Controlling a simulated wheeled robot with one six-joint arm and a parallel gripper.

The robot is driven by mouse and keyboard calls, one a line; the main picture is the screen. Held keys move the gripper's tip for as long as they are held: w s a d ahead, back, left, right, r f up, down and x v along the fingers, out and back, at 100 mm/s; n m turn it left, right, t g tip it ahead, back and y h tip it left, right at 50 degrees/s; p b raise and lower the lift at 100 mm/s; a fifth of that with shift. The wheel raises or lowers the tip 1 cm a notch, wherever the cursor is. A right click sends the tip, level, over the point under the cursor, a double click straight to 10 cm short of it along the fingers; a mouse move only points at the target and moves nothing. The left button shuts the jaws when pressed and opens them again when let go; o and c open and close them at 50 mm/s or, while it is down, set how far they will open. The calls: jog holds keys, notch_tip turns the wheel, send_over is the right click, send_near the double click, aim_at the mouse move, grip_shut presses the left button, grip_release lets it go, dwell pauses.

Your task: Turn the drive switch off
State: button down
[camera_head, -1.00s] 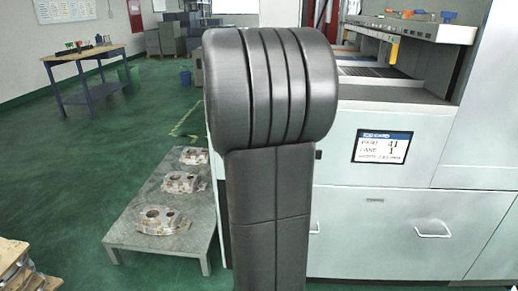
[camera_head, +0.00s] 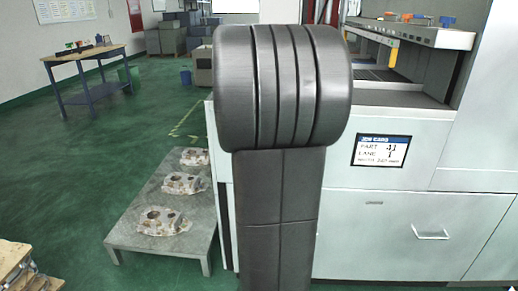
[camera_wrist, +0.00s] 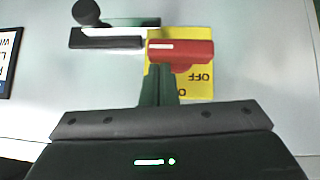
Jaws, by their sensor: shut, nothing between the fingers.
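The drive switch shows in the wrist view as a red handle (camera_wrist: 180,52) lying across a yellow plate (camera_wrist: 198,88) on a pale panel. The handle points sideways in the picture. Upside-down letters "OFF" are printed on the plate below its right part; other lettering is partly hidden. My gripper (camera_wrist: 158,82) is shut and empty, its dark fingers just below the left half of the handle. I cannot tell whether the fingertips touch it. In the head view my arm hides the gripper, and I cannot make out the switch.
A black bar (camera_wrist: 105,40) and a round black knob (camera_wrist: 87,12) are left of the switch. The job card screen (camera_head: 382,150) is on the machine front. A low table (camera_head: 200,236) with several castings stands left of my arm; green floor is open beyond.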

dwell(0.5)
jog(key=w+d+r+p+v, duration=0.1)
jog(key=p+v, duration=0.3)
jog(key=v, duration=0.8)
jog(key=shift+w+r, duration=0.2)
jog(key=shift+r, duration=0.65)
jog(key=s+a+f+b+x, duration=0.1)
jog(key=b+x, duration=0.3)
jog(key=x, duration=0.8)
jog(key=shift+s+f, duration=0.2)
jog(key=shift+f, duration=0.65)
jog(key=shift+r, duration=0.15)
